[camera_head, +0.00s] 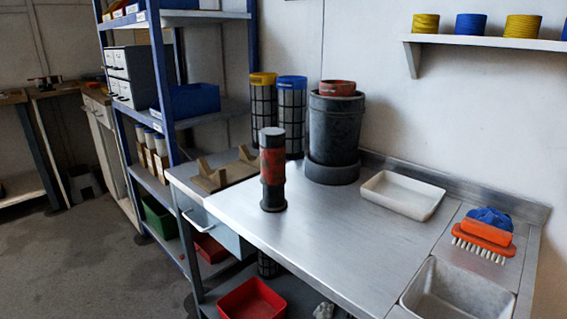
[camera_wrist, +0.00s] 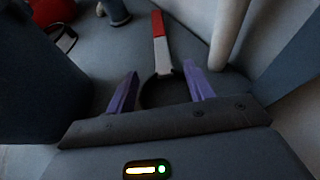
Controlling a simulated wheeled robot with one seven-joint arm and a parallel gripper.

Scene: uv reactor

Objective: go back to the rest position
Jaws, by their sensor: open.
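My gripper (camera_wrist: 161,69) shows only in the wrist view. Its two purple fingers stand apart, with nothing clamped between them. A tool with a red and pale handle (camera_wrist: 160,40) and a dark ring lies on a dark grey surface beyond and between the fingers; I cannot tell how far below them it is. The head view shows no part of my arm. There, a red and black cylinder (camera_head: 272,170) stands upright on the metal bench (camera_head: 300,225). A large dark vessel (camera_head: 334,130) with a reddish cap (camera_head: 337,88) stands behind it to the right.
On the bench are a wooden cradle (camera_head: 224,172), a white tray (camera_head: 402,195), an orange brush (camera_head: 484,236) and a sink (camera_head: 455,295). Blue-framed shelving (camera_head: 163,90) stands to the left. A red bin (camera_head: 252,300) sits below. The bench middle is clear, as is the floor at left.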

